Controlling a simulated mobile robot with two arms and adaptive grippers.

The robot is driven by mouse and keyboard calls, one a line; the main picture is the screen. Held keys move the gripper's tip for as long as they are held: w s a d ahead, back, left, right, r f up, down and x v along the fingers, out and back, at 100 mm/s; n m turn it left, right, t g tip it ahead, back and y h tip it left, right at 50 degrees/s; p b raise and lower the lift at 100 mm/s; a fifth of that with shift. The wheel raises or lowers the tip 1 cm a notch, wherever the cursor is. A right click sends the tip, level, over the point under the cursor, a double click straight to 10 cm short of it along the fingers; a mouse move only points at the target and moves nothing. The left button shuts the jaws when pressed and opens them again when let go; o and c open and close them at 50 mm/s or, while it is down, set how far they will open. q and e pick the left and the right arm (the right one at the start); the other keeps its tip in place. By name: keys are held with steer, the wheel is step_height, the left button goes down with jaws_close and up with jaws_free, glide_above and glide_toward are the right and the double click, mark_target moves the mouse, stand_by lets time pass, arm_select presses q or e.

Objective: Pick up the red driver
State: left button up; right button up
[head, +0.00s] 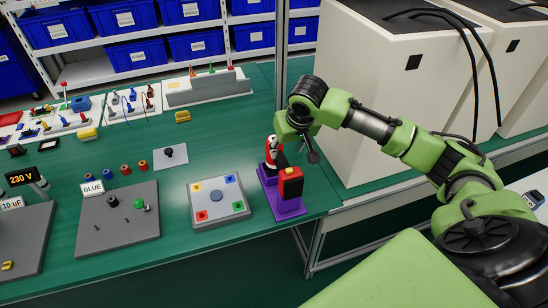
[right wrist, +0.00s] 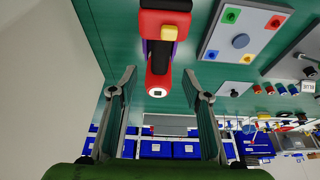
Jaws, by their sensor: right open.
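The red driver (head: 291,184) has a red and black body with a small yellow part and stands in a purple holder (head: 287,209) near the bench's right end. Its white-and-red upper end (head: 272,153) shows just behind the body. My right gripper (head: 294,154) is above and close to the driver, partly covering it in the head view. In the right wrist view, the driver (right wrist: 160,60) lies ahead of the open fingers (right wrist: 160,84), roughly centred between them. I see no clear contact. My left gripper is not in view.
A grey plate with coloured corner squares (head: 216,199) lies just left of the holder. A large white cabinet (head: 390,90) stands close behind on the right. More plates and small parts crowd the bench's left. The green bench front (head: 190,262) is clear.

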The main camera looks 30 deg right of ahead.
mark_target(282, 160)
steer(key=x, duration=0.4)
steer(key=p+x, duration=0.1)
steer(key=x, duration=0.1)
steer(key=shift+s+f, duration=0.15)
steer(key=shift+f, duration=0.2)
steer(key=shift+d+f, duration=0.1)
steer(key=shift+f, duration=0.2)
steer(key=shift+w+f, duration=0.15)
steer(key=shift+w, duration=0.15)
steer(key=shift+w+f+p, duration=0.4)
steer(key=shift+f+p, duration=0.1)
steer(key=shift+f, duration=0.15)
steer(key=x, duration=0.3)
steer(key=shift+w+p, duration=0.15)
steer(key=shift+p, duration=0.15)
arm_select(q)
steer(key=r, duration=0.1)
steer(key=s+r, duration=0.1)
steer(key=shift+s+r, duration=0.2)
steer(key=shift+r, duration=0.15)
arm_select(e)
steer(key=shift+f, duration=0.1)
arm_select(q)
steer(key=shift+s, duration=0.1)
arm_select(e)
steer(key=shift+c, duration=0.3)
steer(key=c, duration=1.1)
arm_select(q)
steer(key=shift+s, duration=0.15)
